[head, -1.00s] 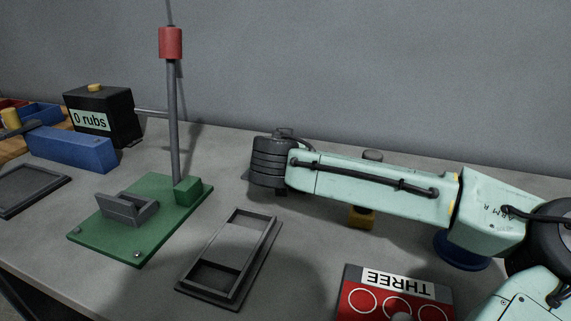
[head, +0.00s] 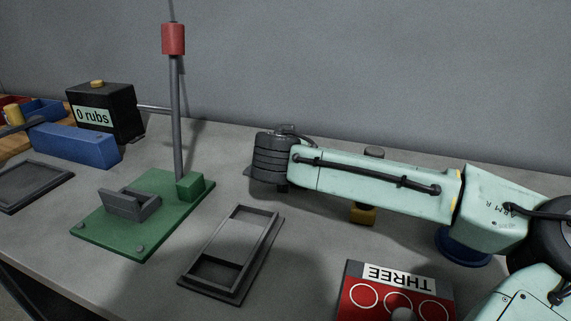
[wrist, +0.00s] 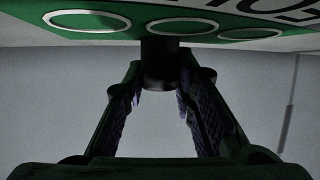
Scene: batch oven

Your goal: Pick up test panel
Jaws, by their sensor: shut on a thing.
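A green panel (wrist: 210,36) with white rings and partly cut-off black-on-white lettering fills the top of the wrist view. A short dark knob (wrist: 162,64) stands out from its face. My gripper (wrist: 160,88) is shut on this knob, with one finger on each side. The panel's far part is out of the picture. In the head view neither my gripper nor the green panel can be made out; my arm lies across the right side. A red panel (head: 361,307) marked THREE, with white rings and a grey knob, lies at the bottom of the head view, apart from my arm.
An empty dark grey frame (head: 268,266) lies mid-table. Left of it is a green base (head: 115,238) with a tall post and red cylinder (head: 173,39).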

